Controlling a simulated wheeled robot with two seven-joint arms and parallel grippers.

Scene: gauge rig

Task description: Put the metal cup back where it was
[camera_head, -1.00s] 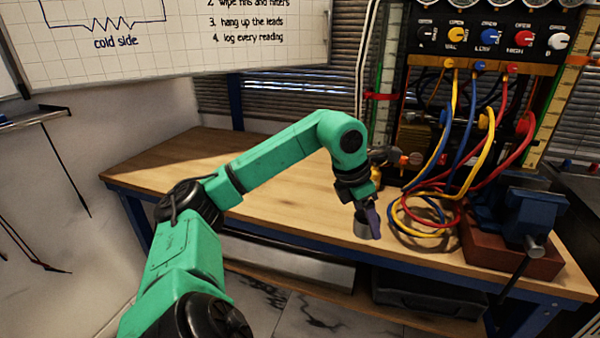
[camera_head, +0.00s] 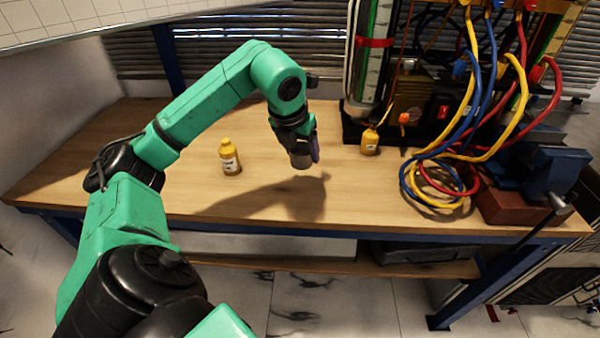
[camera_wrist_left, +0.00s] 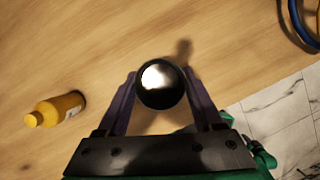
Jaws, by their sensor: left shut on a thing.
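The metal cup (camera_head: 301,158) is a small grey cylinder held between the fingers of my left gripper (camera_head: 308,147). The cup is in the air above the wooden bench, and a shadow lies on the wood below it. In the left wrist view the cup (camera_wrist_left: 161,84) shows as a dark round shape with a bright centre between the two purple fingers (camera_wrist_left: 160,92). The gripper is shut on it. My right gripper is in neither view.
A yellow bottle (camera_head: 230,157) stands on the bench (camera_head: 250,200) left of the cup; another yellow bottle (camera_head: 370,140) stands right of it. Coiled hoses (camera_head: 435,185) and a blue vise (camera_head: 550,172) take up the right end. The bench's front middle is clear.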

